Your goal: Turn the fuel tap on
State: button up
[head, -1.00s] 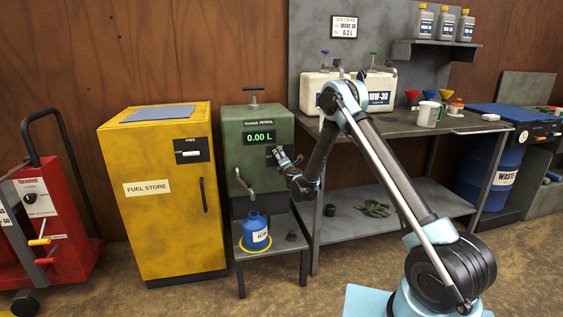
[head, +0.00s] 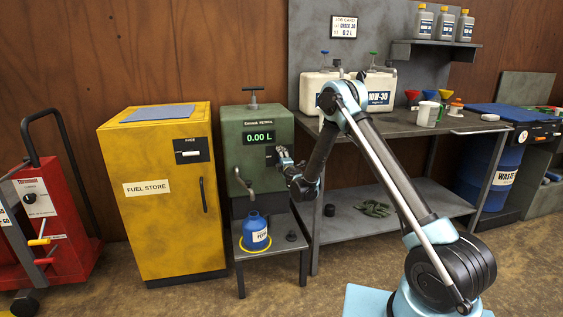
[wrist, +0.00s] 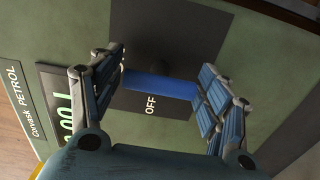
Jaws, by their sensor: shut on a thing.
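The green petrol dispenser (head: 280,122) stands beside the yellow cabinet, and its display (head: 259,137) reads 0.00 L. The fuel tap has a blue bar handle (wrist: 160,84) on a dark plate (wrist: 150,45), seen in the wrist view with the word OFF printed beside it. The bar lies across the gap between my fingers. My gripper (head: 281,158) is at the dispenser's front right, shut on the tap handle, with one finger at each end of the bar in the wrist view (wrist: 162,84). In the head view my gripper hides the handle.
A blue petrol can (head: 255,235) stands on the small stand below the spout (head: 244,181). The yellow fuel store (head: 160,225) is to the left. A workbench (head: 400,127) with white jugs and a mug is to the right.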

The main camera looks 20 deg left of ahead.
jog(key=shift+w+d, duration=0.2)
jog(key=shift+d, duration=0.15)
jog(key=o, duration=1.1)
jog(key=shift+f, duration=0.15)
jog(key=shift+c, duration=0.2)
jog(key=shift+a, duration=0.1)
jog(key=shift+s, duration=0.1)
jog(key=v, duration=1.2)
